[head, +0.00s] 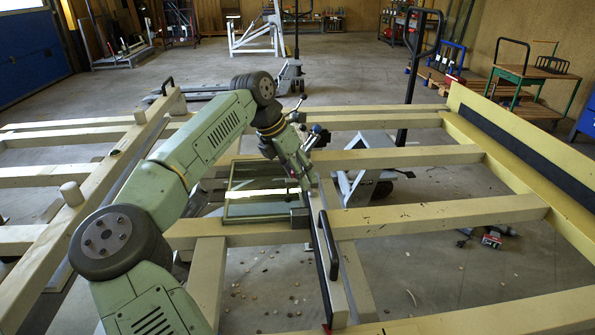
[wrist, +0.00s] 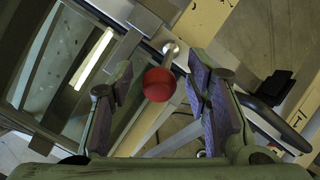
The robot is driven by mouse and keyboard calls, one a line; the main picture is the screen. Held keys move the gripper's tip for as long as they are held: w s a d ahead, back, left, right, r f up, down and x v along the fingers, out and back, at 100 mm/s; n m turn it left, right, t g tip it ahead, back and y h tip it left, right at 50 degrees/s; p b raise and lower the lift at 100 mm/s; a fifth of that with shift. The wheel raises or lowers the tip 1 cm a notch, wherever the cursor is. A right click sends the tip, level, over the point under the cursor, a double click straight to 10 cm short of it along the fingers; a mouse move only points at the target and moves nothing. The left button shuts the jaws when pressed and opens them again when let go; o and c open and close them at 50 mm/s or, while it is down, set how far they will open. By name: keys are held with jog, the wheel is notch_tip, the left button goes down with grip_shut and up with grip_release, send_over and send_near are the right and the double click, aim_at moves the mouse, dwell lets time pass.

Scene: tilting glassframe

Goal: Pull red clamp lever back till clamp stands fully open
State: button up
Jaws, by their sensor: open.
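The lever's round red knob (wrist: 158,86) sits on a short metal shaft (wrist: 170,52) in the wrist view. My gripper (wrist: 158,76) is open, with one purple-padded finger on each side of the knob. A gap shows between each pad and the knob. In the head view my gripper (head: 303,172) points down beside the right edge of the small glass frame (head: 226,211). I cannot make out the knob there. The frame also shows at the left of the wrist view (wrist: 28,62). How far the clamp is open cannot be told.
Pale beams (head: 440,216) form a large rack around the frame, with open gaps to the floor. A black handle (head: 328,246) stands just right of the frame, and a black handle (wrist: 262,112) shows right of my fingers. A pallet truck (head: 362,183) stands behind.

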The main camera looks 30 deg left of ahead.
jog(key=shift+f, duration=0.1)
jog(key=shift+c, duration=0.5)
grip_shut()
dwell(0.4)
